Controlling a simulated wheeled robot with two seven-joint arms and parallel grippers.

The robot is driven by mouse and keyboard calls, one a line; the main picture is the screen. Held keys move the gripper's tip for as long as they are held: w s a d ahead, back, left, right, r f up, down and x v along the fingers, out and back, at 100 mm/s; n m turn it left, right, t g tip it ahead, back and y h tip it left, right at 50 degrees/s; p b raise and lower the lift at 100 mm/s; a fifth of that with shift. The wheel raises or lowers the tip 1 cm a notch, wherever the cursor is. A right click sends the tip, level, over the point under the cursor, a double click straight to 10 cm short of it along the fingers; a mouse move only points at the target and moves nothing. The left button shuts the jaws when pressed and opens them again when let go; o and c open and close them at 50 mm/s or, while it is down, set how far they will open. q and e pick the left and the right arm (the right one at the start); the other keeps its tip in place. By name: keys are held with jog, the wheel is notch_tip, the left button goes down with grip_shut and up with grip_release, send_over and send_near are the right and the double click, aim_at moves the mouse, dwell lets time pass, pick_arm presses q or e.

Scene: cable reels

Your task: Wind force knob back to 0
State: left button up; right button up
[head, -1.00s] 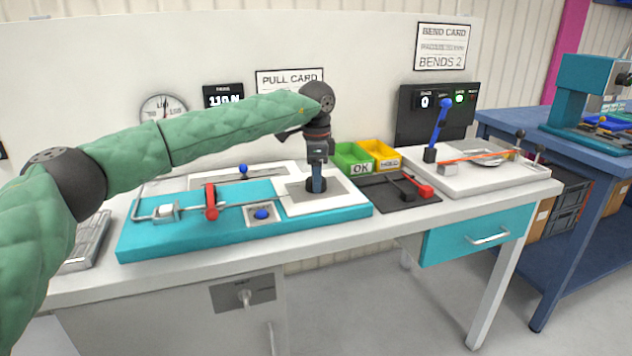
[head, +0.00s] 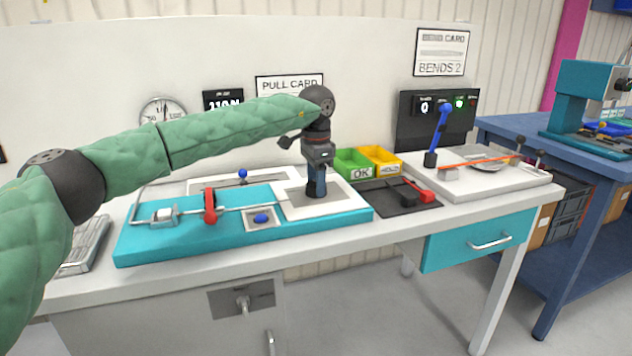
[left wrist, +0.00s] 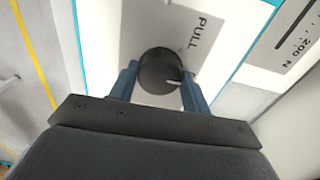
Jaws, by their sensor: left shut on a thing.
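The force knob (left wrist: 160,72) is a round black knob with a pale pointer mark, on a white plate marked PULL. In the left wrist view it sits between the two blue fingers of my left gripper (left wrist: 158,86), which is shut on it from above. In the head view my left gripper (head: 316,184) points down onto the white plate (head: 344,197) of the teal pull fixture (head: 160,240), and mostly hides the knob. My right gripper is not in view.
A red lever (head: 210,206) and a blue button (head: 261,218) are on the fixture left of my gripper. Green (head: 352,161) and yellow (head: 382,158) bins stand behind right. A dark tray (head: 395,200) and a bend fixture (head: 480,183) with a blue lever lie further right.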

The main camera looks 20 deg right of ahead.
pick_arm(q)
jog(key=shift+r, duration=0.1)
jog(key=o, duration=1)
jog(key=shift+c, duration=0.2)
